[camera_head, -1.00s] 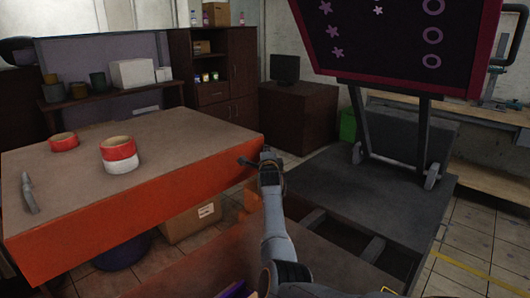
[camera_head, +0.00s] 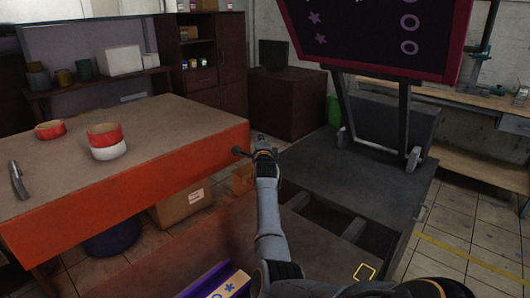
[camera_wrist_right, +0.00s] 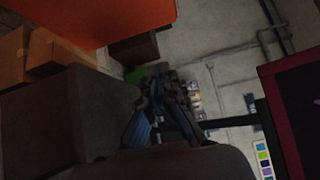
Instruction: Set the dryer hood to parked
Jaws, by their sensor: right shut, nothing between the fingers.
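A dark tilted panel (camera_head: 375,30) with a magenta border and printed purple stars and rings stands on struts at the upper right of the head view. I cannot tell whether it belongs to the dryer hood, and I see nothing else I can surely call the hood. The panel's magenta edge also shows at the right of the right wrist view (camera_wrist_right: 295,115). My right gripper (camera_head: 262,147) is shut and empty near the picture's middle, left of the dark platform. A dark knob-ended rod (camera_head: 239,151) shows beside it. My left gripper is out of view.
An orange-sided table (camera_head: 160,185) at left holds red and white rolls (camera_head: 106,141). The dark platform (camera_head: 375,185) under the panel has an open framework at its near left. A purple-edged box (camera_head: 222,284) is at bottom centre. Tiled floor is free at right.

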